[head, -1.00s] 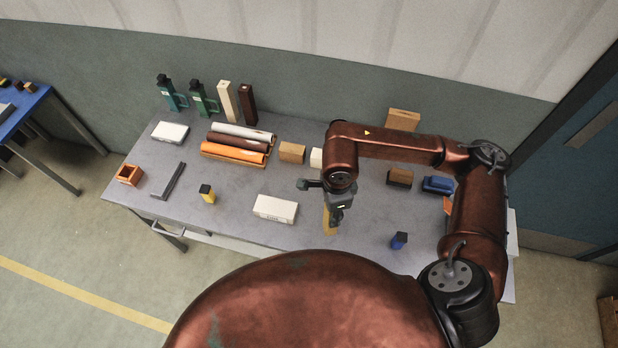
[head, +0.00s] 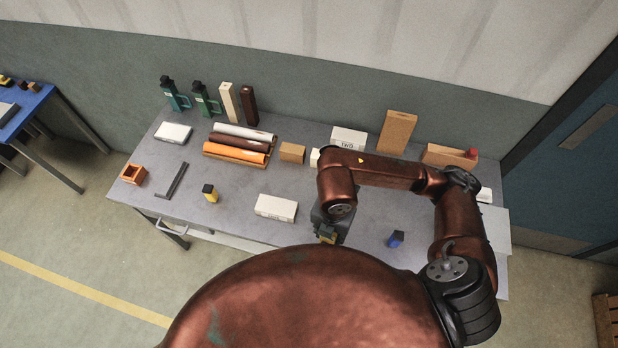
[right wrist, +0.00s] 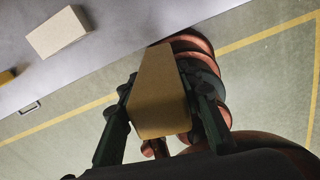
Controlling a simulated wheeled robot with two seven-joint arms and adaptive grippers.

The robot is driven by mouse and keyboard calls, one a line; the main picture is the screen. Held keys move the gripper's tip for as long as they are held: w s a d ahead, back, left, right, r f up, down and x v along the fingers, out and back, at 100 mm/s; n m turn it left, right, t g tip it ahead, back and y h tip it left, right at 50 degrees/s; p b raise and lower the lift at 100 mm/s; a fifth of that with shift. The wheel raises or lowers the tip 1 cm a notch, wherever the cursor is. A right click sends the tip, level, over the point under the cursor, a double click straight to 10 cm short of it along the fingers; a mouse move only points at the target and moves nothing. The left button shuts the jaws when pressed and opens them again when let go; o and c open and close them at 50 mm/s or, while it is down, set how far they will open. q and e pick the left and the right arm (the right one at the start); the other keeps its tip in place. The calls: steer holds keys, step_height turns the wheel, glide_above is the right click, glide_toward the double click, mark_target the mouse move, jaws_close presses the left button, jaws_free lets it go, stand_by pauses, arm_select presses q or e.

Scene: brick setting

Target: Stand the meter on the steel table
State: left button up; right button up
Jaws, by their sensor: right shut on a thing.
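My right gripper (head: 330,222) is shut on a yellow block-like thing (right wrist: 160,95), seen large between its two fingers in the right wrist view. It is probably the meter, but no dial or display shows. In the head view only a small part of this yellow thing (head: 327,238) shows below the gripper, near the front edge of the grey steel table (head: 235,178). In the right wrist view the floor lies behind much of it. Whether it touches the table cannot be told. My left gripper is not in view.
A white box (head: 276,208) lies left of the gripper, and a small blue item (head: 396,239) stands to its right. A yellow-and-black item (head: 210,193) is farther left. Rolls (head: 236,152), bottles and boxes line the back. Bare table lies between the white box and the yellow-and-black item.

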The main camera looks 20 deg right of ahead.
steer(key=w+d+f+m, duration=0.1)
steer(key=w+d+f, duration=0.3)
steer(key=w+f, duration=0.1)
steer(key=w+d+f+m+p, duration=0.1)
steer(key=w+d+f, duration=0.4)
steer(key=f, duration=0.2)
steer(key=shift+f+m+p, duration=0.3)
steer(key=shift+f+m, duration=0.1)
steer(key=shift+a, duration=0.1)
steer(key=shift+w+f, duration=0.1)
steer(key=shift+f, duration=0.1)
steer(key=o, duration=1.3)
steer(key=shift+r, duration=0.1)
